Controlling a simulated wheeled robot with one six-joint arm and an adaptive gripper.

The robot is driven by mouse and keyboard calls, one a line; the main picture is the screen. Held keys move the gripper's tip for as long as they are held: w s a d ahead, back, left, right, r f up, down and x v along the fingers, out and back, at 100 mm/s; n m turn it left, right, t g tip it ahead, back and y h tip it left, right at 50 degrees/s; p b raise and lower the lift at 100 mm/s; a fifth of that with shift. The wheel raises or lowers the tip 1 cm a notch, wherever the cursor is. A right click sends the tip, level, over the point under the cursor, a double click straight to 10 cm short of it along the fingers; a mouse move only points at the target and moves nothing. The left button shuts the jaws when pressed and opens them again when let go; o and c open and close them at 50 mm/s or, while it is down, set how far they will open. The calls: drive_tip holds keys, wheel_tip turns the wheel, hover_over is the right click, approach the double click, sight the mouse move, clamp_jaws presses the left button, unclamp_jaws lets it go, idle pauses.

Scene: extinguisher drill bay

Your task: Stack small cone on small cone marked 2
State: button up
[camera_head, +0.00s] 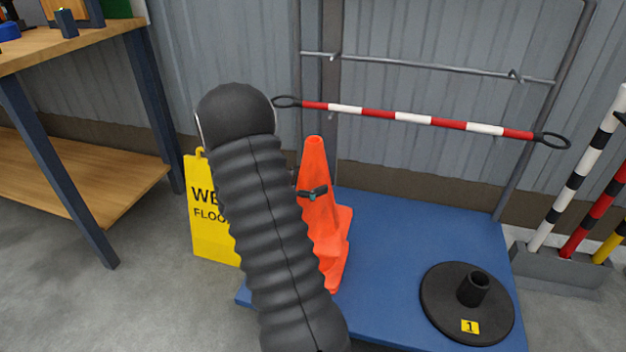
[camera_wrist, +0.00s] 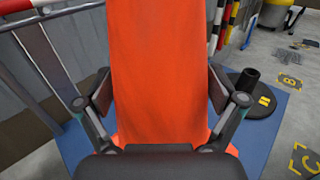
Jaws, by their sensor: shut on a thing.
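An orange cone (camera_head: 314,165) stands upright, or nearly so, over the blue platform, partly hidden behind my black arm. It fills the middle of the wrist view (camera_wrist: 157,75). My gripper (camera_head: 312,192) is shut on the cone, with one finger pad on each side of it in the wrist view. The orange base shows at the lower right of the cone in the head view. I cannot tell whether it rests on the platform or on another cone. No cone marked 2 can be made out.
A blue platform (camera_head: 390,250) carries a black round base (camera_head: 440,305) tagged 1. A yellow wet-floor sign (camera_head: 212,225) stands left of the cone. A red-white bar (camera_head: 410,117) hangs behind. A workbench (camera_head: 90,45) is at left, striped poles (camera_head: 580,180) at right.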

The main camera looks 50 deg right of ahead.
drive_tip(key=shift+f, duration=0.1)
wheel_tip(320, 180, down, 14)
drive_tip(key=b, duration=0.8)
drive_tip(key=shift+r, duration=0.25)
drive_tip(key=o, duration=1.4)
drive_tip(key=shift+r, duration=0.1)
drive_tip(key=shift+o, duration=0.2)
drive_tip(key=v, duration=1.2)
